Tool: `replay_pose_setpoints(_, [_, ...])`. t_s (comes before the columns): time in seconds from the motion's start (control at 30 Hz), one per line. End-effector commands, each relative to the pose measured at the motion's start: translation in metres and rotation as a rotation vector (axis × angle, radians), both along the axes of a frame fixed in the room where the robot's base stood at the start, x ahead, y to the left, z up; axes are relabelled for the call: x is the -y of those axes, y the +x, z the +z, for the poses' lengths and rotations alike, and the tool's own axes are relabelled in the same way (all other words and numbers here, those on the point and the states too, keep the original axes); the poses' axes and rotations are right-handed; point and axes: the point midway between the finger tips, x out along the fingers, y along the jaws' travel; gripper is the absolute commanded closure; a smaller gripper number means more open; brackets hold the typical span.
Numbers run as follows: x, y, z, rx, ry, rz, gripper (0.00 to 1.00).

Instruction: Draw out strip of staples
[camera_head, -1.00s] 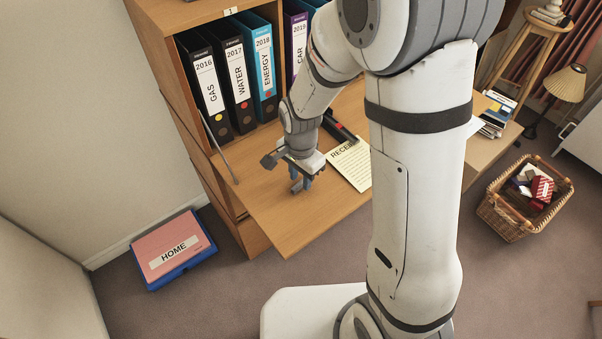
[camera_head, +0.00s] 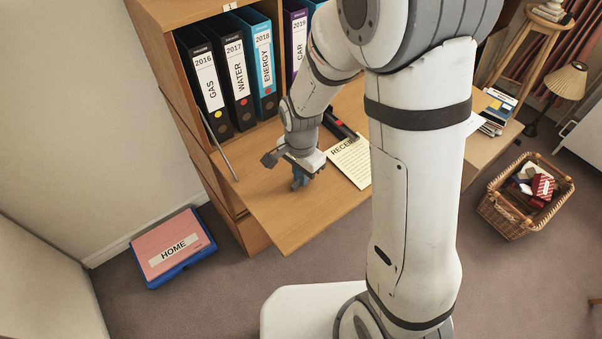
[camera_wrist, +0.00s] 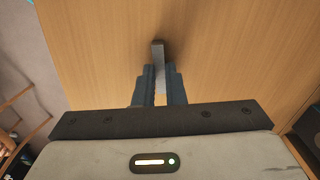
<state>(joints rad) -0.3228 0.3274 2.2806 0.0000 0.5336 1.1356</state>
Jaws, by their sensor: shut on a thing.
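My gripper (camera_head: 300,183) is low over the open wooden desk flap (camera_head: 268,200), left of the paper sheet. In the wrist view my gripper (camera_wrist: 159,85) has its two dark fingers shut on a small grey strip of staples (camera_wrist: 157,52). The strip sticks out beyond the fingertips over bare wood. Whether it touches the wood I cannot tell. In the head view the strip cannot be made out at the fingers.
A yellow sheet (camera_head: 350,162) headed "RECE…" lies on the flap, partly behind my arm. A dark object with red (camera_head: 339,126) lies behind it. Upright binders (camera_head: 237,75) stand on the shelf. The flap's front left is clear.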

Motion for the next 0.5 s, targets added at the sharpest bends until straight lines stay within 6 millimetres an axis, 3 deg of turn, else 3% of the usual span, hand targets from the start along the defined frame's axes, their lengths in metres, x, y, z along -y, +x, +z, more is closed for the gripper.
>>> replay_pose_setpoints(0.5, [0.000, 0.000, 0.020, 0.000, 0.000, 0.000, 1.00])
